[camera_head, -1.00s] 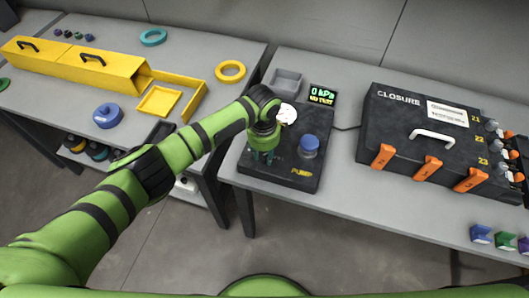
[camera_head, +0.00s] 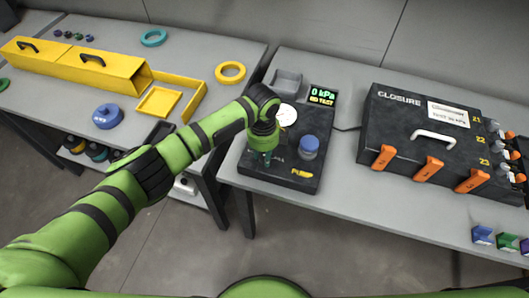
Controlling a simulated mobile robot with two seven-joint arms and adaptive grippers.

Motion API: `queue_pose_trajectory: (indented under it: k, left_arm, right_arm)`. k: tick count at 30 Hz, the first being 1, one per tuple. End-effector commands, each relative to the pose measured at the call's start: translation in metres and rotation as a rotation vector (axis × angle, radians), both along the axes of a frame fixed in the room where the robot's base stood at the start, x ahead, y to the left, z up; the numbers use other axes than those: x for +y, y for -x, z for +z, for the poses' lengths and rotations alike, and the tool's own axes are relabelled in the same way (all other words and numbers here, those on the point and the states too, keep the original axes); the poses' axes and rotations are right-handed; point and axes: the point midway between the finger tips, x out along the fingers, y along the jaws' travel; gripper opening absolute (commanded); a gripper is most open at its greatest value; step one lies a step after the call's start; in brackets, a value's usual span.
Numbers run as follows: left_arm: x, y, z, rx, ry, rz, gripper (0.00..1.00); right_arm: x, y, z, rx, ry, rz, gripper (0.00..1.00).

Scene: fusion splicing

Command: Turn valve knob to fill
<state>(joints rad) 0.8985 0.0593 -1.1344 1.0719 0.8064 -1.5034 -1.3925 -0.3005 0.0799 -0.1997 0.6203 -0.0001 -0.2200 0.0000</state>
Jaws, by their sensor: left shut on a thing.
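The black pump unit (camera_head: 280,178) stands on the right-hand table, with a blue-capped knob (camera_head: 309,144) marked near the word PUMP. A small display (camera_head: 323,96) on it reads 0 kPa, with NO TEST below. A white round gauge (camera_head: 286,114) is partly covered by my left arm. My left gripper (camera_head: 262,158) points down over the left part of the pump unit. It is shut on what appears to be the valve knob, which the hand and fingers hide. My right gripper is not in view.
A grey tray (camera_head: 287,82) sits behind the pump. The black CLOSURE case (camera_head: 400,110) with orange latches stands to the right. Yellow boxes (camera_head: 70,68), a yellow ring (camera_head: 230,72) and a blue round container (camera_head: 107,116) are on the left table.

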Motion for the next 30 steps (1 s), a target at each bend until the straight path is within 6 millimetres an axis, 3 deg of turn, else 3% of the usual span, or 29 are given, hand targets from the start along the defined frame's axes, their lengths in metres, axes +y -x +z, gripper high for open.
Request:
queue_pose_trajectory:
  k: [1, 2, 3, 13, 17, 30]
  left_arm:
    - [0.003, 0.001, -0.003, 0.005, -0.007, 0.000, 0.00]
    - [0.003, 0.001, -0.003, 0.005, -0.007, 0.001, 0.44]
    - [0.003, 0.001, -0.003, 0.004, -0.007, 0.001, 0.56]
    - [0.001, 0.000, 0.000, 0.000, -0.001, 0.001, 0.56]
    - [0.000, -0.001, 0.011, -0.002, 0.001, 0.000, 0.56]
    - [0.003, 0.002, 0.097, -0.001, -0.002, 0.000, 0.56]
  right_arm:
    - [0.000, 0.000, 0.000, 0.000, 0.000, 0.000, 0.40]
    - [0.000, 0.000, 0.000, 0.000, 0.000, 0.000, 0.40]
    - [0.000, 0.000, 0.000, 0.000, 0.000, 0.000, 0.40]
    - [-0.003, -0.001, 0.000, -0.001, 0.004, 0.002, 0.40]
    - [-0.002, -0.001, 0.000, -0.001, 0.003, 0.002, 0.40]
    - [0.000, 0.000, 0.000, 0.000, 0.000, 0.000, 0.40]
